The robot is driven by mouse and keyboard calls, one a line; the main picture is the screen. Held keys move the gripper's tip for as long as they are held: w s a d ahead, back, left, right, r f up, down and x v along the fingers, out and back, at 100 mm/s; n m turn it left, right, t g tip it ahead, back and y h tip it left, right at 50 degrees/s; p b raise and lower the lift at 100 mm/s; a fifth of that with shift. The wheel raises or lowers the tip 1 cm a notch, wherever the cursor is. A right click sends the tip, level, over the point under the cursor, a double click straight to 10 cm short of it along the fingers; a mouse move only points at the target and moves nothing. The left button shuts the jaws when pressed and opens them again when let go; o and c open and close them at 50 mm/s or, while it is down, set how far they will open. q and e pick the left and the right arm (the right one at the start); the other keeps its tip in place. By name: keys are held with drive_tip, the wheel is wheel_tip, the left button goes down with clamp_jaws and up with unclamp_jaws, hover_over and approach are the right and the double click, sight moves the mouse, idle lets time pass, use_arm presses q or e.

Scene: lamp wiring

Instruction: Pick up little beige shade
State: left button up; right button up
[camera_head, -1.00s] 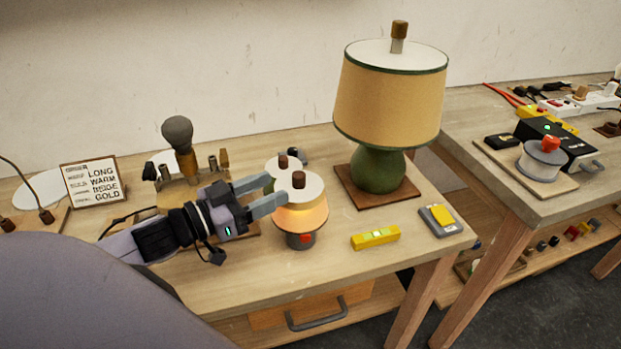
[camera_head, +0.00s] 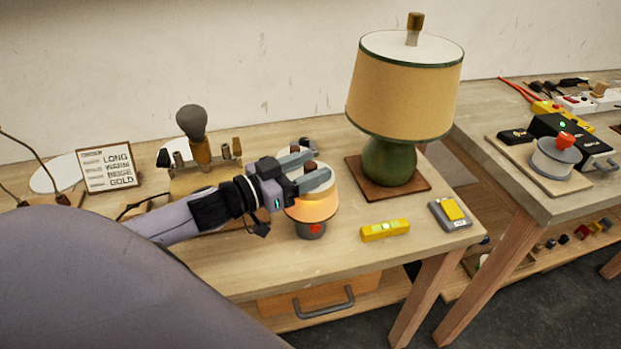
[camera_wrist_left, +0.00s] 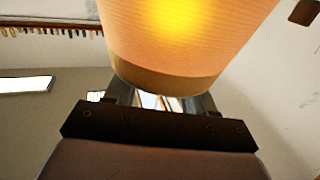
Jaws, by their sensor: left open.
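The little beige shade (camera_head: 312,208) glows warm on a small lamp with a dark base (camera_head: 310,230) and a red part, near the front of the bench. Its pale top and brown knob are partly hidden by my left gripper (camera_head: 319,166). My left gripper is open, its two grey fingers reaching over the shade's top beside the knob. I cannot tell whether they touch it. In the left wrist view, a lit beige shade (camera_wrist_left: 185,45) with a darker rim fills the upper middle, overlapping the fingers (camera_wrist_left: 160,102). My right gripper is not in view.
A large lamp with a tan shade (camera_head: 405,95) and green base (camera_head: 388,162) stands close on the right. A bulb on a stand (camera_head: 192,123) and a sign (camera_head: 108,170) are left. A yellow level (camera_head: 385,230) and grey box (camera_head: 449,214) lie in front.

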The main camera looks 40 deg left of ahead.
use_arm(q)
drive_tip(key=shift+w+d, duration=0.1)
drive_tip(key=shift+w, duration=0.1)
clamp_jaws()
drive_tip(key=shift+r, duration=0.1)
